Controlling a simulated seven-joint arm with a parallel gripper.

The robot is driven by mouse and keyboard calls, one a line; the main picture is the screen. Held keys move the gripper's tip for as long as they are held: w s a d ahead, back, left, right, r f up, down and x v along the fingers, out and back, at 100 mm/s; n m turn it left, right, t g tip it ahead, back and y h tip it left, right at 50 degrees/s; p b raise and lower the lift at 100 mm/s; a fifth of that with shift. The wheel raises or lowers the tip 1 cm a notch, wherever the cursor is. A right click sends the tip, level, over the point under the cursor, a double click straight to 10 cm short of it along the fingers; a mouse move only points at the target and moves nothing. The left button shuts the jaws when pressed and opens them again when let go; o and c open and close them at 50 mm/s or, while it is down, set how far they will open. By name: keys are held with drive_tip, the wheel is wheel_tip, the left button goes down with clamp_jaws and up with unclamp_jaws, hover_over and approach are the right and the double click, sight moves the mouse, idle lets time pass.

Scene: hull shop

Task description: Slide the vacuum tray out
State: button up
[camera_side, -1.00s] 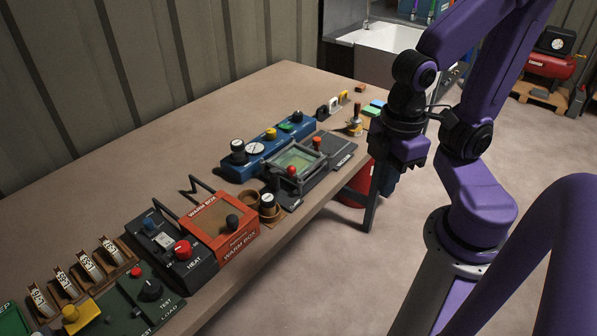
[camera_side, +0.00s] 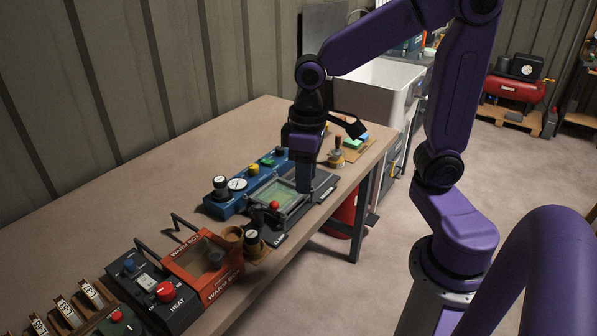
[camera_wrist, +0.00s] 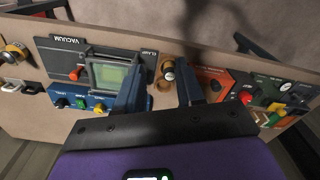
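The vacuum unit is a dark grey base (camera_side: 318,184) on the bench, with a grey-framed, green-windowed tray (camera_side: 270,194). In the wrist view, the tray (camera_wrist: 107,76) lies left of my fingers, and a red knob (camera_wrist: 74,75) stands near the VACUUM label. Another red knob (camera_side: 274,205) shows at the CLAMP end in the side view. My gripper (camera_side: 304,188) hangs fingers-down over the unit in the side view and hides part of it. In the wrist view, my gripper's fingers (camera_wrist: 160,82) are apart with nothing held between them. Contact with the unit cannot be told.
A blue gauge panel (camera_side: 226,200) stands behind the unit. Wooden cups (camera_side: 232,238) and the orange warm box (camera_side: 190,262) lie to its left. A small red-handled tool (camera_side: 337,153) stands to the right.

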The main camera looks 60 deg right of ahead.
drive_tip(key=w+d+m, duration=0.6)
drive_tip(key=w+d, duration=0.2)
drive_tip(key=w, duration=0.2)
drive_tip(key=m, duration=0.7)
hover_over(285, 192)
drive_tip(key=s+d, duration=0.2)
drive_tip(key=d, duration=0.3)
drive_tip(key=f, duration=1.7)
drive_tip(key=shift+a+f, duration=0.15)
drive_tip(key=shift+a, duration=0.1)
